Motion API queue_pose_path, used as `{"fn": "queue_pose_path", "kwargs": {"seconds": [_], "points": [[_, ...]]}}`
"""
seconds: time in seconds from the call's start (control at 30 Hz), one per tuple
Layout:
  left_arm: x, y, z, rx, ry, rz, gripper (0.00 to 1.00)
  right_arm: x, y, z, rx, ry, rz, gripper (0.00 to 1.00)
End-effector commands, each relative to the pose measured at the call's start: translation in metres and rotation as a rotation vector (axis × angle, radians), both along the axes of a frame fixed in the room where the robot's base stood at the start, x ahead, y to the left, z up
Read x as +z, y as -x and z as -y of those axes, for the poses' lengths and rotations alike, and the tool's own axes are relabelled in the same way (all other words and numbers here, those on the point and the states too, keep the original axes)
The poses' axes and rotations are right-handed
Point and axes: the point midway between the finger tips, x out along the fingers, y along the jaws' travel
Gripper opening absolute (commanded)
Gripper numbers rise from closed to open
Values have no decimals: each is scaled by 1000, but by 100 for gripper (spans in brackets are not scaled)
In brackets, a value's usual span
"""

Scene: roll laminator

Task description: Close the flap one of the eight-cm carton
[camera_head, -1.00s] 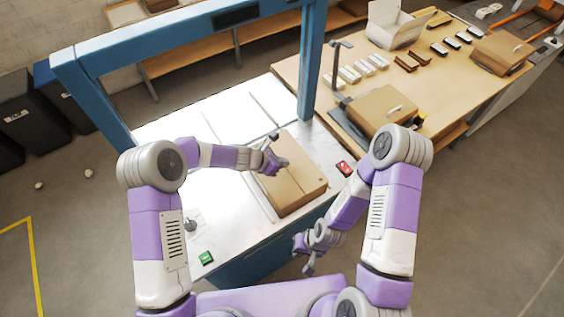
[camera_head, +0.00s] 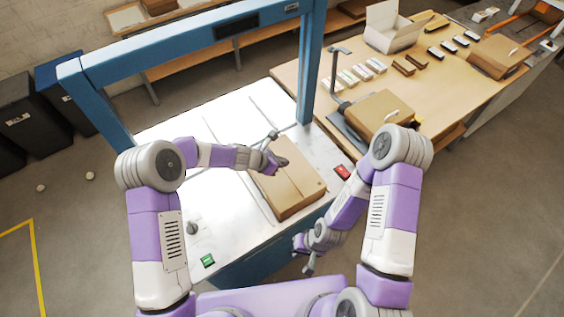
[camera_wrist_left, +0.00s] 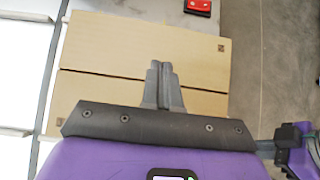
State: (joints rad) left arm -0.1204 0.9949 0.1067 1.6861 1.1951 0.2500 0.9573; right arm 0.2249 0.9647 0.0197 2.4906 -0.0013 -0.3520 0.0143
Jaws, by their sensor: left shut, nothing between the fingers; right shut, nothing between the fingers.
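The brown carton (camera_head: 299,194) lies on the white work surface under the blue frame. In the left wrist view its top shows two flap panels, an upper one (camera_wrist_left: 135,45) and a lower one (camera_wrist_left: 95,95), lying about flat with a thin dark seam between them. My left gripper (camera_head: 280,160) is shut and empty over the carton's far left part. In the left wrist view its fingertips (camera_wrist_left: 160,66) overlap the seam; I cannot tell whether they touch the cardboard. My right gripper (camera_head: 308,268) is shut and empty, low in front of the surface's near edge, apart from the carton.
The blue frame (camera_head: 180,40) arches over the white surface (camera_head: 160,215). A red button box (camera_head: 342,172) sits right of the carton, a green one (camera_head: 207,261) at the near left. A wooden table (camera_head: 440,85) with other cartons stands at the right.

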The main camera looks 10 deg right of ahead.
Motion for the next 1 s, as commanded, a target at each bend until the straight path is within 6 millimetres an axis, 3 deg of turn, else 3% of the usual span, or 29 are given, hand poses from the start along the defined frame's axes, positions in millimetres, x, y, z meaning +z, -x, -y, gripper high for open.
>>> {"fn": "queue_pose_path", "kwargs": {"seconds": [0.03,0.17,0.5,0.7,1.0], "points": [[13,0,-1,1,1,1,0,12,0,0,0,0,0,0],[35,-1,-1,2,0,2,0,29,0,0,0,0,0,0],[105,0,-1,1,0,4,0,38,0,0,0,0,0,0],[122,0,-1,2,1,1,0,40,0,0,0,0,0,0],[124,0,-1,3,0,0,0,40,0,0,0,0,0,0]]}}
